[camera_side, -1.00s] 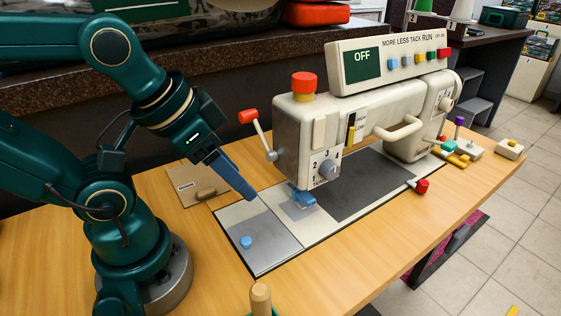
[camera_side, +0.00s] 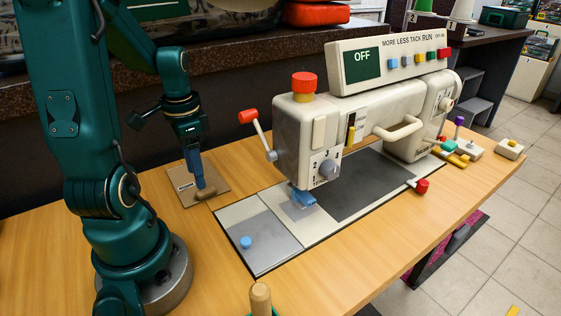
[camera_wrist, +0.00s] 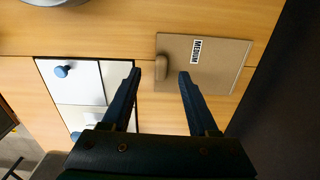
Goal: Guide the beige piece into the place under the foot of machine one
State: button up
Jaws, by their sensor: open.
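The beige piece (camera_side: 183,188) is a flat tan board with a peg-like grip (camera_side: 207,194), lying on the table left of machine one (camera_side: 310,130). In the wrist view the beige piece (camera_wrist: 215,68) carries a label reading MEDIUM. Its grip (camera_wrist: 161,67) shows between my fingertips. My gripper (camera_side: 202,184) points down over the board's grip end; the wrist view also shows my gripper (camera_wrist: 160,73), open with a finger on each side of the grip and gaps to both. Whether the fingers are down at the grip's height is unclear. The blue foot (camera_side: 303,199) sits low under the machine head.
A light plate with a blue knob (camera_side: 246,242) lies between the board and the table's front edge. A red knob (camera_side: 422,186) and several small coloured parts (camera_side: 457,152) lie at the right. A wooden peg (camera_side: 260,297) stands in front.

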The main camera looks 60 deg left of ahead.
aim_at(197, 193)
jog(key=shift+s+a+f, duration=0.15)
jog(key=shift+s+f, duration=0.1)
jog(key=shift+f, duration=2.4)
grip_shut()
